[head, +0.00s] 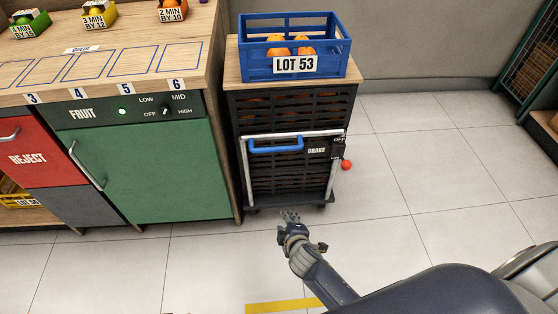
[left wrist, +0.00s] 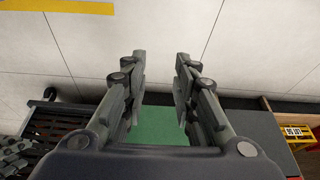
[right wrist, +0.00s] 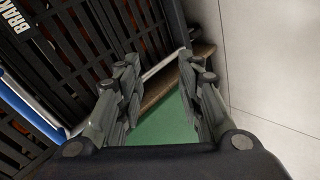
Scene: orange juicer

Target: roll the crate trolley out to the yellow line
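The crate trolley (head: 290,175) stands beside the green cabinet, black and slatted with orange fruit showing through. It has a silver frame and a blue handle (head: 275,147). A brake panel (head: 339,147) with a red knob (head: 346,165) is at its right. The trolley's slats (right wrist: 80,45) and blue handle (right wrist: 30,105) also show in the right wrist view. My right gripper (head: 289,217) is open and empty, low in front of the trolley. My left gripper (left wrist: 160,70) is open and empty above the floor. The yellow line (head: 285,306) lies on the floor nearer me.
A blue crate marked LOT 53 (head: 294,64) holds oranges on the wooden top (head: 232,62) above the trolley. The green FRUIT cabinet (head: 150,165) is left of it. Tiled floor (head: 410,150) is clear to the right. A green rack (head: 530,65) stands far right.

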